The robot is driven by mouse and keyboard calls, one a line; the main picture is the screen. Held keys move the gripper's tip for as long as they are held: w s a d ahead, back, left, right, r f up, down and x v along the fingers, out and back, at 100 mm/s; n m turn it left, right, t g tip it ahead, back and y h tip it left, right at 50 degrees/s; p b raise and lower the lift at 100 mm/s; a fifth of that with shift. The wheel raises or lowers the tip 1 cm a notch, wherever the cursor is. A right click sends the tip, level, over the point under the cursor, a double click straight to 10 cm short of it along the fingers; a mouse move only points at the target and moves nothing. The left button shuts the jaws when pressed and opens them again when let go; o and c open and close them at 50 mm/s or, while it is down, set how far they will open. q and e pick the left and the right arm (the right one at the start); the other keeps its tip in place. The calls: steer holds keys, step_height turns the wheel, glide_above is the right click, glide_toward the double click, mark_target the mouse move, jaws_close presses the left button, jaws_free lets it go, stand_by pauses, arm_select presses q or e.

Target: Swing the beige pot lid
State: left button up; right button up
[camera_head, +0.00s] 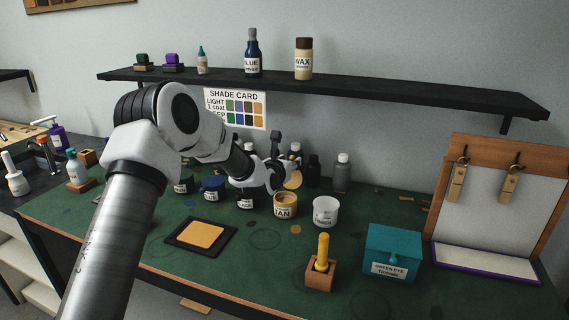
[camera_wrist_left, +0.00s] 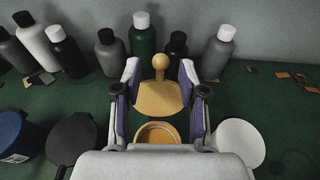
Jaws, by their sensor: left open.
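The beige pot (camera_head: 286,207), labelled TAN, stands on the green bench top, and its open mouth shows in the wrist view (camera_wrist_left: 158,134). Its beige lid (camera_head: 294,180) is raised at the far side of the pot, and its round knob shows in the wrist view (camera_wrist_left: 160,64). My left gripper (camera_head: 277,165) is above the pot, at the lid. In the wrist view its open fingers (camera_wrist_left: 160,72) are on either side of the lid and knob, with small gaps. My wrist hides part of the pot's near rim. My right gripper is not in view.
A white pot (camera_head: 325,211) stands right of the beige pot, and dark and blue pots (camera_head: 213,188) stand left. Several bottles (camera_wrist_left: 220,48) line the back. A stamp in a wooden block (camera_head: 320,270), a teal box (camera_head: 392,252) and an ink pad (camera_head: 200,236) are nearer the front.

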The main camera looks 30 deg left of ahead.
arm_select(q)
steer(key=shift+w+a+f, duration=0.1)
steer(key=shift+w+a, duration=0.05)
steer(key=shift+w, duration=0.75)
steer(key=shift+c, duration=1)
steer(key=shift+s, duration=0.15)
jaws_close()
steer(key=shift+f+b+v, duration=0.15)
steer(key=shift+b+v, duration=0.25)
steer(key=shift+v, duration=0.35)
steer(key=shift+f+b+v, duration=0.15)
steer(key=shift+b+v, duration=0.25)
steer(key=shift+v, duration=0.3)
steer(key=shift+r, duration=0.1)
steer(key=shift+s, duration=0.1)
